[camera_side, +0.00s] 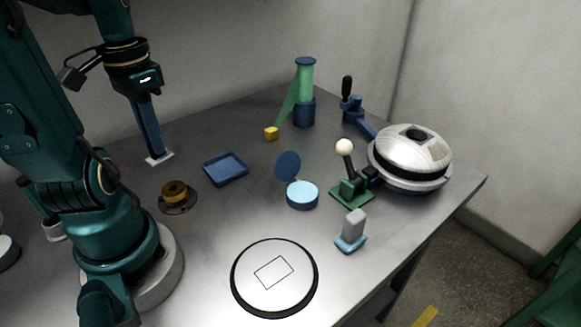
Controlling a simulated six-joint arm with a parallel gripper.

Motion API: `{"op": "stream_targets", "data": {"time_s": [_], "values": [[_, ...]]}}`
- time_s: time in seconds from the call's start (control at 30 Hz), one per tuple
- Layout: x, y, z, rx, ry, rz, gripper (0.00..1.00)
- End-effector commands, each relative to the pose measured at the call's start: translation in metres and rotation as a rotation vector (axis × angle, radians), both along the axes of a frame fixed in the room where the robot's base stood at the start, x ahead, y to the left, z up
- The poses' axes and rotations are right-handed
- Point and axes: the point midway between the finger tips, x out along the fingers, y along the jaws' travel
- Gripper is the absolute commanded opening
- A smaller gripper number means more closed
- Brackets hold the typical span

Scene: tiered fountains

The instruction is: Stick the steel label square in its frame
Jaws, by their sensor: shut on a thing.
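My gripper (154,147) points straight down at the left of the table, its long blue fingers shut. A thin pale square plate, which looks like the steel label (160,159), is at the fingertips. It lies about flat; I cannot tell whether it touches the table. The frame is a thin black rectangular outline (274,272) on a white round disc with a black rim (236,292), at the front middle of the table. The outline is empty and turned at an angle in the picture. My gripper is well behind and left of it.
A blue tray (226,169) and a brass ring piece (177,194) stand near my gripper. A round blue tin (302,196), a grey block (353,227), a green-based lever (351,190) and a silver dome (412,152) stand to the right. Bare table lies between the brass piece and disc.

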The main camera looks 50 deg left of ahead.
Motion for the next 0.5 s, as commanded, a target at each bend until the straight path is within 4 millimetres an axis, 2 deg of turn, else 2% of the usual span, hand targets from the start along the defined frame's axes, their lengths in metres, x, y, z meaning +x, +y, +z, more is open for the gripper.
{"op": "stream_targets", "data": {"time_s": [0.1,0.23,0.5], "values": [[0.011,0.001,0.0,-0.001,0.001,0.148,0.0],[0.034,-0.009,-0.001,0.0,0.001,0.244,0.0],[0.077,-0.053,-0.006,0.0,0.001,0.299,0.0]]}}
